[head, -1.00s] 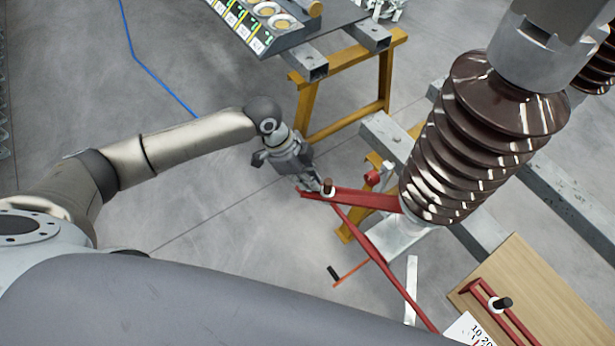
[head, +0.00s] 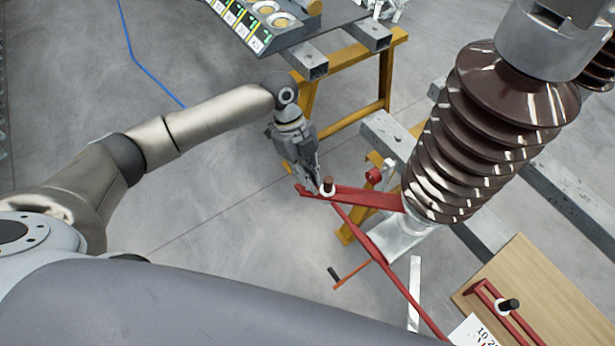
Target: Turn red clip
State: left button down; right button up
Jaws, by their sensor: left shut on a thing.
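A red lever arm (head: 365,197) sticks out to the left from the foot of the brown ribbed insulator (head: 470,140). My left gripper (head: 316,186) comes down from above at this free end and is shut on the red clip (head: 306,192) there, just left of the pin. The fingertips partly hide the spot they grip. My right gripper is not in view.
A long red rod (head: 390,272) runs down from the lever. A wooden board (head: 530,280) with another red handle (head: 490,298) lies at the lower right. Yellow trestles (head: 385,85) stand behind. The floor on the left is clear apart from a blue cable (head: 150,75).

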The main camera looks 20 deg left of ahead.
pick_arm(q)
jog(key=m+y+b, duration=0.1)
jog(key=m, duration=0.1)
jog(key=m+g+b, duration=0.1)
jog(key=m, duration=0.2)
jog(key=shift+w+d+m+y, duration=0.15)
jog(key=shift+m+y, duration=0.15)
jog(key=shift+y, duration=0.1)
jog(key=shift+d+m+g+y+b, duration=0.1)
jog(key=shift+m+g+y+b, duration=0.25)
jog(key=shift+m, duration=0.75)
jog(key=shift+m+g+y+b, duration=0.15)
jog(key=shift+m+y+b, duration=0.3)
jog(key=shift+m, duration=0.65)
jog(key=c, duration=1.6)
grip_release()
jog(key=shift+r, duration=0.15)
jog(key=v, duration=1.1)
jog(key=shift+w+r, duration=0.2)
jog(key=shift+r, duration=0.15)
